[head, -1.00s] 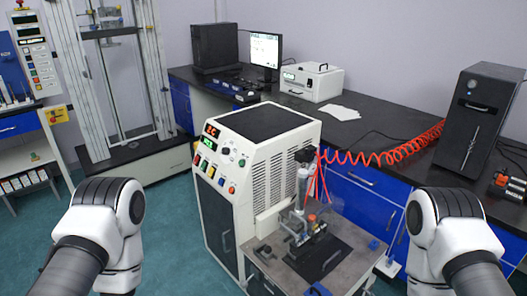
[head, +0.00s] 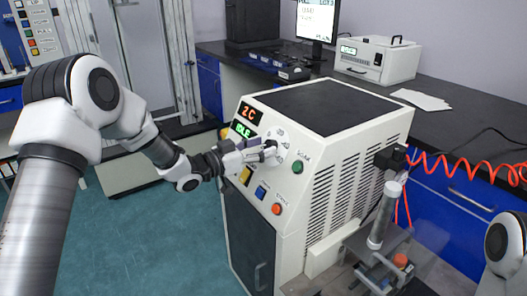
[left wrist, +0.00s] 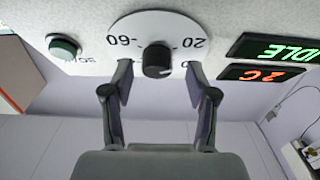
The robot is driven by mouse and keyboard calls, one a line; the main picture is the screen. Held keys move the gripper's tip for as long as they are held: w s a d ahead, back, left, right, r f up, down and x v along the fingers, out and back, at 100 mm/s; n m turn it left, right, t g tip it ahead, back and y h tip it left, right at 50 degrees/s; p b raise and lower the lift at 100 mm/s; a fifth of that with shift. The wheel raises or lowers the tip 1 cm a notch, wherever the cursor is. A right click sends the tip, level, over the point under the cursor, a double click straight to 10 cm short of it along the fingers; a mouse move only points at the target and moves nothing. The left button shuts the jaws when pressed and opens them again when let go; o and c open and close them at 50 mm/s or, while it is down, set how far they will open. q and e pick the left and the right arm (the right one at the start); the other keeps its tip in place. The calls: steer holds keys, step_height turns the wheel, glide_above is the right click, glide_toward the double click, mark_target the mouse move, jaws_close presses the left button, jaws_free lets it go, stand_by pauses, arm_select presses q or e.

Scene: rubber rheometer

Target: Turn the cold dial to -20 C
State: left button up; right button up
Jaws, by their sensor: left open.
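The cold dial is a black knob (left wrist: 158,60) on a round white scale plate (left wrist: 180,25) on the machine's slanted panel. In the left wrist view the scale appears upside down, with 60 and 20 marks readable; the knob's exact setting cannot be told. In the head view the dial plate (head: 281,134) is partly hidden by my left gripper (head: 273,150). My left gripper is open, with its fingers (left wrist: 160,73) on either side of the knob, apart from it. A red display (head: 249,112) reads 2 C. My right gripper is out of view.
A green display (head: 243,129) reads IDLE. A green button (head: 298,167), a blue button (head: 262,192) and a red button (head: 277,209) sit close to the dial. A vertical cylinder fixture (head: 383,215) stands right of the machine, with a red coiled hose (head: 455,170).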

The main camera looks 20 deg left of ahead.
arm_select(q)
steer(key=shift+d+r, duration=0.15)
steer(key=shift+d, duration=0.2)
steer(key=shift+w+a, duration=0.1)
steer(key=shift+w, duration=0.05)
steer(key=shift+c, duration=0.7)
jaws_close()
steer(key=shift+m, duration=0.3)
